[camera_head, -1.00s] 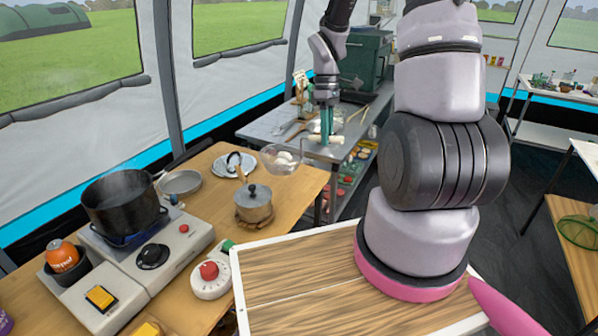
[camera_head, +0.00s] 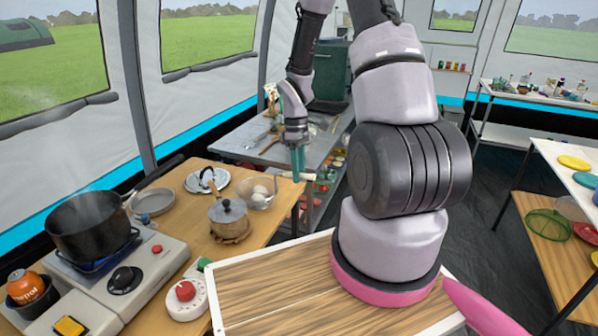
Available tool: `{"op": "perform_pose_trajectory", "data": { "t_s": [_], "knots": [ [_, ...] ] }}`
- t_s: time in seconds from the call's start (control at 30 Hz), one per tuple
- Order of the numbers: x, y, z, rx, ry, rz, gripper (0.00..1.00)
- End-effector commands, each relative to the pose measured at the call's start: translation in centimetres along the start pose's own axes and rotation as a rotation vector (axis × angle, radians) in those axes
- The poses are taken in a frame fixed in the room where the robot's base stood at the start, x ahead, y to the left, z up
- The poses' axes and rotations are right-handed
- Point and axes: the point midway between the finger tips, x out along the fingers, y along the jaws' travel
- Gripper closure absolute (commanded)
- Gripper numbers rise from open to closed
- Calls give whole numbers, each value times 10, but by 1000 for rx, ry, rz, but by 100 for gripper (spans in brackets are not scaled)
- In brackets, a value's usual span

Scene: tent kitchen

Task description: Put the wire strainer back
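The wire strainer (camera_head: 258,190) is a clear, mesh-like round basket with a pale wooden handle. Several white egg-like items show in it. It appears at the back right corner of the wooden table (camera_head: 270,225), right of the lidded pot (camera_head: 228,214). I cannot tell whether it touches the tabletop. My gripper (camera_head: 297,172) points down with its teal fingers at the handle, at the table's right edge, and appears shut on it. The fingertips are small and partly merge with the handle.
A steaming black pot (camera_head: 92,230) stands on the stove at left. A pan (camera_head: 155,201) and a plate (camera_head: 194,181) lie behind the lidded pot. A grey metal table (camera_head: 235,146) stands behind. A green mesh item (camera_head: 548,224) lies on the right shelf.

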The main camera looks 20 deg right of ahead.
Motion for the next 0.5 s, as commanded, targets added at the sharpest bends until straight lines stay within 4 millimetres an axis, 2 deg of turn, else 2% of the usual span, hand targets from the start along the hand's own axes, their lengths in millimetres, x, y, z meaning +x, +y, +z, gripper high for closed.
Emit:
{"op": "perform_pose_trajectory", "data": {
  "t_s": [0.33,0.5],
  "knots": [
    [-1,0,0,0,0,0,47],
    [-19,1,0,0,2,3,47]
  ]
}}
